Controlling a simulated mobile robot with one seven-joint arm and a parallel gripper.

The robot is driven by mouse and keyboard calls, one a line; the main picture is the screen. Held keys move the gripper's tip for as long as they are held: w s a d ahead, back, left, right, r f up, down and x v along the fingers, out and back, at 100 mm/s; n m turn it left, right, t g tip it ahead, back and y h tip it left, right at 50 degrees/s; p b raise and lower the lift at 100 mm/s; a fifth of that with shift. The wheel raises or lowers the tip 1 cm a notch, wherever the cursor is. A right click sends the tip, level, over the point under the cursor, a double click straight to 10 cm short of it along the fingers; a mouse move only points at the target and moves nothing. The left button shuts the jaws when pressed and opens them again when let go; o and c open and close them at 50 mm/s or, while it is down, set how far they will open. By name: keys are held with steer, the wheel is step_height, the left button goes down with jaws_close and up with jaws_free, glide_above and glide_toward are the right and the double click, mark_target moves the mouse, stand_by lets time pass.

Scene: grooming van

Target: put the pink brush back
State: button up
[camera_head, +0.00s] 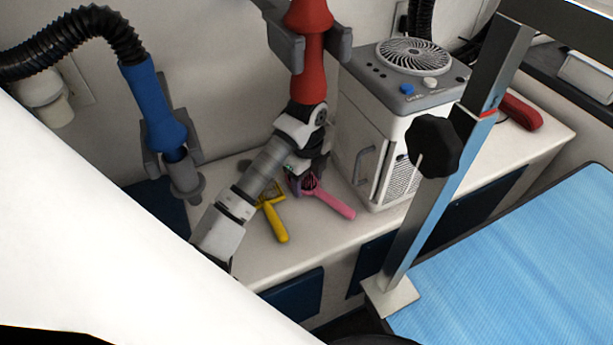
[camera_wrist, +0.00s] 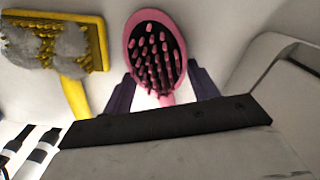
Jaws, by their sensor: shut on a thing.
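The pink brush (camera_head: 333,203) is at the counter, its handle pointing toward the front right; I cannot tell whether it touches the surface. In the wrist view its oval head with pink bristles (camera_wrist: 155,50) faces the camera. My gripper (camera_head: 303,172) is shut on the brush at its head end. In the wrist view the dark fingers of my gripper (camera_wrist: 162,90) are on either side of the brush, and the lower handle is hidden behind the gripper body. My arm hides part of the counter behind it.
A yellow brush (camera_head: 272,215) lies left of the pink one; grey fur clogs its bristles (camera_wrist: 50,45). A white fan-topped machine (camera_head: 375,130) stands right. Red (camera_head: 311,60) and blue (camera_head: 155,105) nozzles are near my arm. A metal post (camera_head: 440,180) rises by the blue table (camera_head: 530,260).

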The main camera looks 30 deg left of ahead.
steer(key=shift+f, duration=0.1)
steer(key=shift+f, duration=0.15)
steer(key=o, duration=1)
step_height(320, 180, up, 8)
steer(key=p, duration=0.4)
